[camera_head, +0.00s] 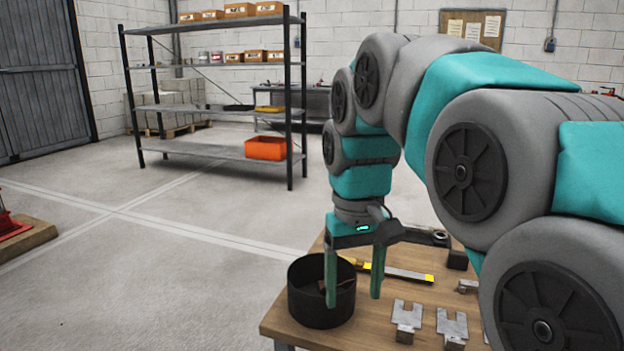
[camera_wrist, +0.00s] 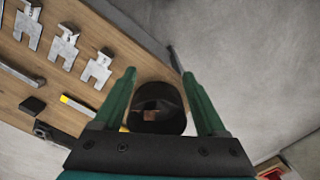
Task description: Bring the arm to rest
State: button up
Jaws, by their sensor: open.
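My gripper (camera_head: 354,285) is open, its two green fingers pointing down over the left end of the wooden table (camera_head: 282,325). A round black bin (camera_head: 308,307) stands on that table, just behind and below the left finger in the head view. In the wrist view, my gripper (camera_wrist: 163,95) has the black bin (camera_wrist: 158,95) showing between its fingers. Something brownish lies inside the bin; I cannot tell what it is. No object shows between the fingertips. My arm is bent, reaching from the right down to the table.
Slotted metal plates (camera_head: 407,318) and a yellow-ended bar (camera_head: 400,273) lie on the table, right of my gripper. They also show in the wrist view (camera_wrist: 62,47). A shelf rack (camera_head: 213,151) with an orange crate (camera_head: 266,148) stands behind.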

jog(key=s+d+f+m, duration=0.1)
jog(key=s+d+f, duration=0.2)
jog(key=s+f, duration=0.3)
jog(key=s+d+f+m+g, duration=0.1)
jog(key=s+d+f, duration=0.1)
jog(key=s+f, duration=0.4)
jog(key=s+d+f, duration=0.3)
jog(key=s+f, duration=0.3)
jog(key=s, duration=0.3)
jog(key=shift+s+d+f+m, duration=0.25)
jog(key=shift+s+d+m, duration=0.1)
jog(key=shift+s+m, duration=0.05)
